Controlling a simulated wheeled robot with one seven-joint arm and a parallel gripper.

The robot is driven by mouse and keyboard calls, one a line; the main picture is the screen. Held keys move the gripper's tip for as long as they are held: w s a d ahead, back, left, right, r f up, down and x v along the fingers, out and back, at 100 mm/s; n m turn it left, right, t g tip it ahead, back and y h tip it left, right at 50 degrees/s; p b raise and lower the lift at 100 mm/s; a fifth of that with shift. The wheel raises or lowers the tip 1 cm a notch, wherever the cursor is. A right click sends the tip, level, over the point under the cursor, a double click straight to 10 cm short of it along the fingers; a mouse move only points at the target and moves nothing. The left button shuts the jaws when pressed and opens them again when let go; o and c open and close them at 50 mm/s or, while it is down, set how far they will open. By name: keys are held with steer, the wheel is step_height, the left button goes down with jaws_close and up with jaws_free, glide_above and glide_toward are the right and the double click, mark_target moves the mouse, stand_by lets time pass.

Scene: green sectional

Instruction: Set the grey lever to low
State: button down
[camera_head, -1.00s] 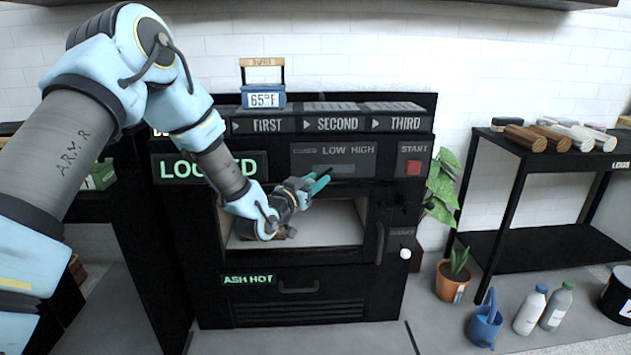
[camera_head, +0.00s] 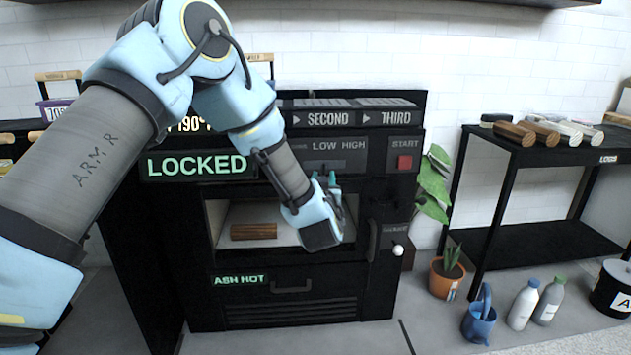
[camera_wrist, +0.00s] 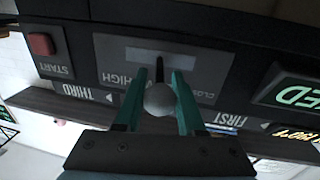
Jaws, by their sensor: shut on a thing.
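The control panel (camera_head: 372,150) on the dark machine has LOW and HIGH labels, and its pale slot (camera_wrist: 190,58) shows in the wrist view. The grey lever's round knob (camera_wrist: 160,99) stands in front of the slot, its dark stem near the slot's middle, close to the HIGH label. The LOW label is hidden in the wrist view. My gripper (camera_wrist: 161,76) has its teal fingers on either side of the knob, shut on it. In the head view my gripper (camera_head: 332,181) is just below the panel; the knob cannot be made out there.
A red START button (camera_head: 405,162) is right of the panel. Below is an open chamber with a log (camera_head: 254,231). A lit LOCKED sign (camera_head: 197,165) is at left. A white-knobbed handle (camera_head: 398,250) is at lower right. A black table (camera_head: 500,160) with logs stands further right.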

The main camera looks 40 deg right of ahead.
steer(key=shift+s+d+n+t+y, duration=0.45)
steer(key=shift+d+n+t+y, duration=0.1)
steer(key=shift+n+t+y, duration=0.35)
steer(key=c, duration=0.5)
jaws_free()
steer(key=v, duration=1)
steer(key=shift+s+a+p, duration=0.25)
steer(key=shift+s+p, duration=0.05)
steer(key=shift+s, duration=0.1)
